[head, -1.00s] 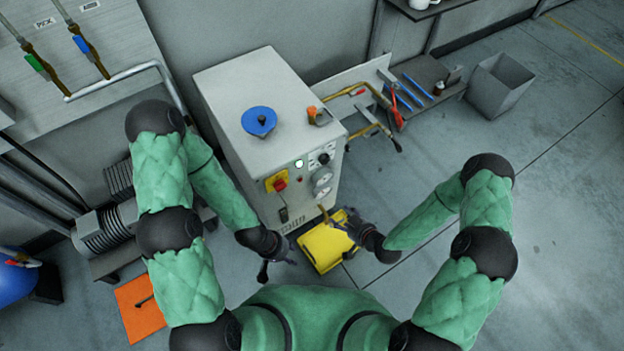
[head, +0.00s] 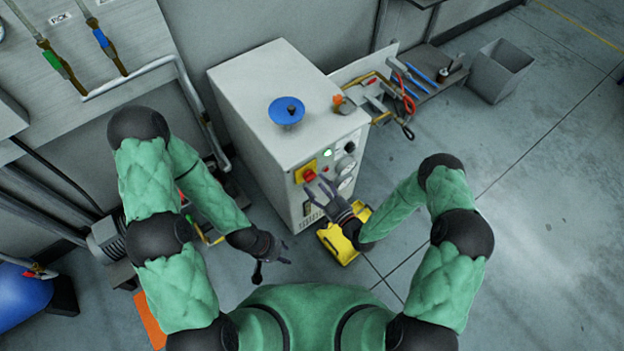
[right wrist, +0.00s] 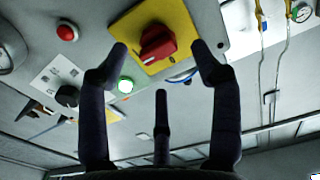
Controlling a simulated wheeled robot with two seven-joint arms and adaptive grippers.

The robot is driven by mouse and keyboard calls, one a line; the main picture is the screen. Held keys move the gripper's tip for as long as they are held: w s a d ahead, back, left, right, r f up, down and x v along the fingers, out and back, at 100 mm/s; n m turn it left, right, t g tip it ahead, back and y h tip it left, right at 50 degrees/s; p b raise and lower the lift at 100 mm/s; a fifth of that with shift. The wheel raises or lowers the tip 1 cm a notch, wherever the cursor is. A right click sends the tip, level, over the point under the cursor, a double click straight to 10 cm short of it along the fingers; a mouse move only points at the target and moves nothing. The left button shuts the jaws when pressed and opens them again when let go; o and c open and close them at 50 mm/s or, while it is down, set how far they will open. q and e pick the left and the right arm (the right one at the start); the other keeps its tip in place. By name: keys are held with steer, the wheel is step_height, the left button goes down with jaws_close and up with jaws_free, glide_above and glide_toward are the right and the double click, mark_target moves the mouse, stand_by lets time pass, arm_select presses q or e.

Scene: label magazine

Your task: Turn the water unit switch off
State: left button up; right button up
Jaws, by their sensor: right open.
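The water unit (head: 275,110) is a light grey cabinet with a blue knob on top. On its front panel a red rotary switch (head: 309,175) sits on a yellow plate (head: 303,169). In the right wrist view the red switch (right wrist: 157,43) stands between and beyond the fingertips of my right gripper (right wrist: 160,65), apart from them as far as I can tell. A lit green lamp (right wrist: 125,86) is beside it. My right gripper (head: 322,188) is open and empty in front of the panel. My left gripper (head: 272,262) hangs below, away from the unit; its fingers look spread.
A yellow case (head: 340,243) lies on the floor below my right gripper. Pipes and tools sit on a low shelf (head: 430,80) to the right. A grey bin (head: 497,70) stands farther right, with open floor in front. Wall pipes are at the left.

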mark_target(312, 179)
steer(key=shift+b+x, duration=0.35)
steer(key=shift+x, duration=1.6)
steer(key=c, duration=1.1)
